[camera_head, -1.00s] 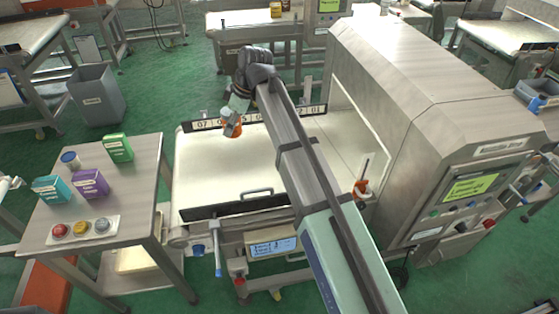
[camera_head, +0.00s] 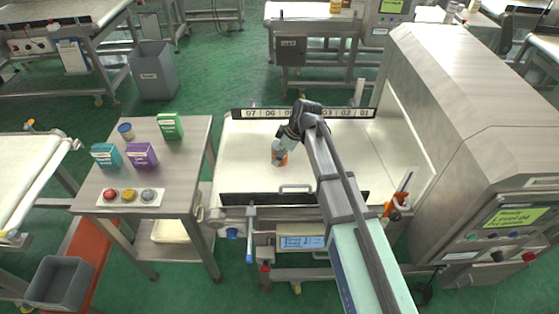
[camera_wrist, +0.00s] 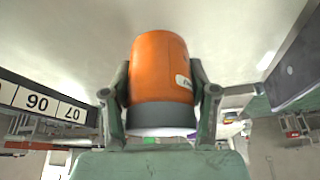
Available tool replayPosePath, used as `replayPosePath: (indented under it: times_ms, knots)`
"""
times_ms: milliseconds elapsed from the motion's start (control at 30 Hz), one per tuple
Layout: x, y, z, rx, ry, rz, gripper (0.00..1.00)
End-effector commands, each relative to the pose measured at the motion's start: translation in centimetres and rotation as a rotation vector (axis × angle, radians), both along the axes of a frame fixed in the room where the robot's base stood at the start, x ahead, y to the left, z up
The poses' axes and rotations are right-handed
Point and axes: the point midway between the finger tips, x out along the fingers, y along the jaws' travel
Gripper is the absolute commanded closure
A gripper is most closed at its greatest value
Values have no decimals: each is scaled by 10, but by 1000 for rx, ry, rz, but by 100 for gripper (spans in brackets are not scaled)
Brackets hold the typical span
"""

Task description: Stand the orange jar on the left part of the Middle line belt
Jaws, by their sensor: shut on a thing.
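The orange jar (camera_head: 279,155) is in my gripper (camera_head: 283,145), over the left part of the white Middle line belt (camera_head: 245,165). In the wrist view the jar (camera_wrist: 160,68) sits between the two fingers of my gripper (camera_wrist: 160,105), which press on its sides. Its orange body points toward the belt and its dark grey end is nearer my gripper. A white label shows on its side. I cannot tell whether the jar touches the belt or hangs just above it.
A number strip (camera_head: 300,113) runs along the belt's far edge. The steel metal detector housing (camera_head: 440,110) stands at the right. A side table (camera_head: 185,175) at the left holds cartons, a blue-lidded jar and buttons. The belt around the jar looks clear.

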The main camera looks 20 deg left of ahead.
Motion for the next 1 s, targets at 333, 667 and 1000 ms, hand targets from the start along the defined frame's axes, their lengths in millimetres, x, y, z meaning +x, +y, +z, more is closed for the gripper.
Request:
replayPosePath:
  times_ms: [333, 667, 1000]
  knots:
    - [0, 0, -34, -1, 2, 1, 81]
    - [0, 0, -39, 0, 0, 0, 81]
    - [0, 0, -41, 0, 0, 0, 17]
